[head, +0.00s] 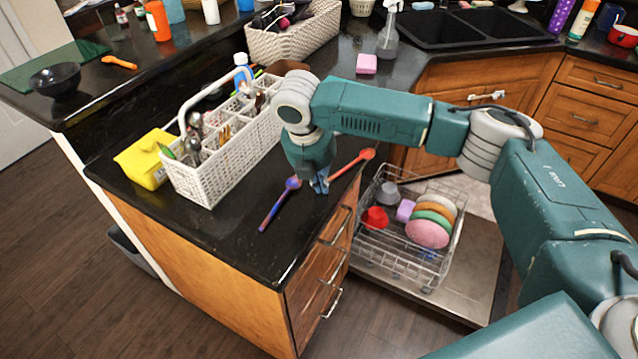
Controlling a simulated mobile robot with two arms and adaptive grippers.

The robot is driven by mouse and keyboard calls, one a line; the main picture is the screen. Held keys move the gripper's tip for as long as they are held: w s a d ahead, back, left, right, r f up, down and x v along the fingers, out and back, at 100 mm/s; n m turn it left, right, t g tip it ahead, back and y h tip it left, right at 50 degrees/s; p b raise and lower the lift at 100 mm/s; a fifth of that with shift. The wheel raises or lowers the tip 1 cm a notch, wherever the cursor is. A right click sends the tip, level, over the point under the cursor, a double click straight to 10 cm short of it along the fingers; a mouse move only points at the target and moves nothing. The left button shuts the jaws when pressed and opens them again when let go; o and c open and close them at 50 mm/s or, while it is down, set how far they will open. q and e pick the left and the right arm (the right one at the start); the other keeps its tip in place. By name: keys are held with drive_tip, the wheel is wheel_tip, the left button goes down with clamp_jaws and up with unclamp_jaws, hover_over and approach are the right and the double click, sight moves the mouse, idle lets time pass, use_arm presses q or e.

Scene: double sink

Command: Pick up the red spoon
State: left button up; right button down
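The red spoon (351,165) lies on the black counter near its right edge, with its bowl toward the upper right and its handle running down to the left. My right gripper (320,185) points down at the handle end of the red spoon. Its fingers are small and partly hidden by the wrist, so I cannot tell whether they touch or grip the handle. My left gripper is not in view.
A white basket (205,173) of utensils and a yellow container (144,160) stand farther left. A dish rack (398,262) with dishes sits below the counter's right edge.

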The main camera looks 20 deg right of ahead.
use_arm(q)
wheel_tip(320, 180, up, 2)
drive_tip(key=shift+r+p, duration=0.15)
drive_tip(key=shift+p, duration=0.95)
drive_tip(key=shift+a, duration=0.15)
